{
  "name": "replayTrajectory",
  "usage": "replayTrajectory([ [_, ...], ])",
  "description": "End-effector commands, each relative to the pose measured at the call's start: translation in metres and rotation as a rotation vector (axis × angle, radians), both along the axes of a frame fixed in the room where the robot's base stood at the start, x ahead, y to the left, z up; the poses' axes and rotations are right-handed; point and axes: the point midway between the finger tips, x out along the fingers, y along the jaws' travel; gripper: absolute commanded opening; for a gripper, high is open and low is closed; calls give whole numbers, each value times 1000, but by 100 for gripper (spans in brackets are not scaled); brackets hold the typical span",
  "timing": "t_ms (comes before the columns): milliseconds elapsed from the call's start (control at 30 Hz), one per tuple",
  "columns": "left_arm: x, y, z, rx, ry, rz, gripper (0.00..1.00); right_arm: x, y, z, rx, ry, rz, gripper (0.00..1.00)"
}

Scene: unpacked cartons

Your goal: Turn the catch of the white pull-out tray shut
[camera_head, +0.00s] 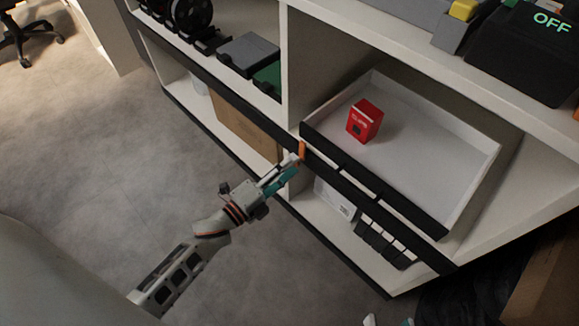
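The white pull-out tray (450,150) sits in the right bay of the shelf, with a black front strip. A small orange catch (302,151) is at the left end of that strip and looks roughly upright. My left gripper (294,164) reaches up from the lower left, its fingertips at or just below the catch. Whether they touch it, and how far apart the fingers are, I cannot tell. Only the fingertips of my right gripper (389,321) show at the bottom edge, apart from each other, with nothing seen between them.
A red box (364,121) stands in the tray. Below are a white box (334,197) and a black slotted item (383,243). A cardboard box (245,130) is in the lower left bay. A dark bin (515,50) stands on top.

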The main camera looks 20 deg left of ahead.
Motion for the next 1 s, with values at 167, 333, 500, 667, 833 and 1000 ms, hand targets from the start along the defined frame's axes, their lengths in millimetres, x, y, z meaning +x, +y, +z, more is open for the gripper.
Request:
replayTrajectory([
  [167,-25,9,-2,0,3,0,35,1,0,1,0,-3,-1,40],
  [333,-59,21,-1,0,3,1,35,2,0,1,0,-4,-3,40],
  [500,-87,32,-1,1,4,0,35,2,0,1,0,-4,-3,40],
  [667,-103,38,0,1,1,0,35,2,0,1,1,-5,-3,40],
  [833,-109,40,0,0,0,0,35,2,0,1,0,-5,-4,40],
  [1000,-109,40,0,1,0,0,35,2,0,1,0,-5,-4,40],
])
